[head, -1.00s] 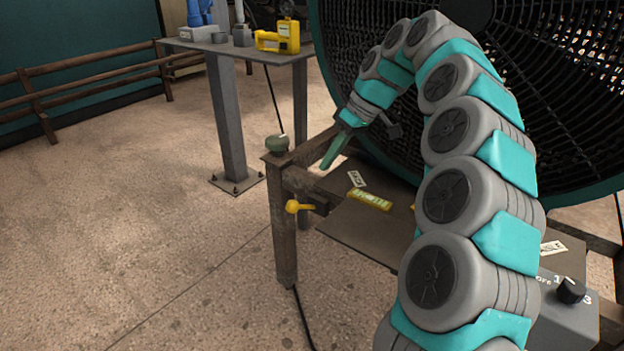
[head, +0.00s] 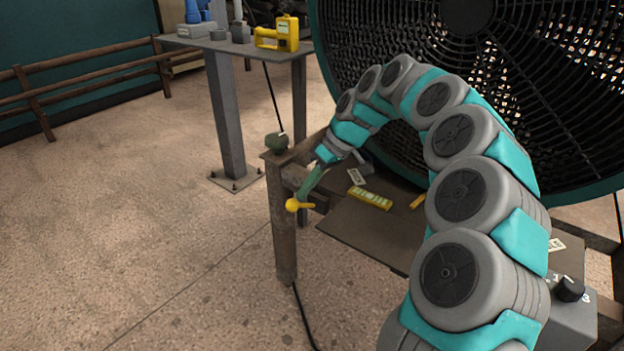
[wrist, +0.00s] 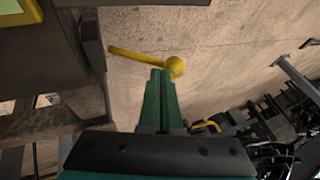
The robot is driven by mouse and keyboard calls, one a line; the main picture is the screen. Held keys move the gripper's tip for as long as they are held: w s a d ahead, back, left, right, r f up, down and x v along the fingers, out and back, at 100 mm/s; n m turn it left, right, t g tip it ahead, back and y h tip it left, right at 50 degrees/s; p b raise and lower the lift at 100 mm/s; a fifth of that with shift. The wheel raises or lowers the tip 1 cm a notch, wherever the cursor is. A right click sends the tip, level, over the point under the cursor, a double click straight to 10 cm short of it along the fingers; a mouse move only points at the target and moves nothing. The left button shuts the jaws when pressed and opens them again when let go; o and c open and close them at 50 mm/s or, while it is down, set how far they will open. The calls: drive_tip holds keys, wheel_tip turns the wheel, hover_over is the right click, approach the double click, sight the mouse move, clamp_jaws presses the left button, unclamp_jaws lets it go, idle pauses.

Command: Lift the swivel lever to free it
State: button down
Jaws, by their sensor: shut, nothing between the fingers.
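The yellow swivel lever (head: 294,205) sticks out from the side of the wooden bench frame, with a round knob at its end. In the wrist view the lever (wrist: 140,56) lies roughly across the picture, its ball knob at the right. My gripper (head: 303,195) is shut and empty, its green fingers pointing down at the lever. In the wrist view the fingertips (wrist: 161,72) are right by the knob, overlapping its left edge. I cannot tell whether they touch it.
The wooden bench (head: 283,230) holds a yellow level (head: 370,198) and a dark green object (head: 276,142) on its corner post. A large black fan (head: 530,90) stands behind. A grey table (head: 262,48) is at the back. The floor to the left is clear.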

drive_tip(key=shift+a+f, duration=0.1)
drive_tip(key=shift+f, duration=0.05)
drive_tip(key=shift+s+a+f+t+b, duration=0.3)
drive_tip(key=shift+s+a+b, duration=0.15)
drive_tip(key=shift+b, duration=0.3)
drive_tip(key=shift+s+d+r, duration=0.1)
drive_tip(key=shift+r, duration=0.05)
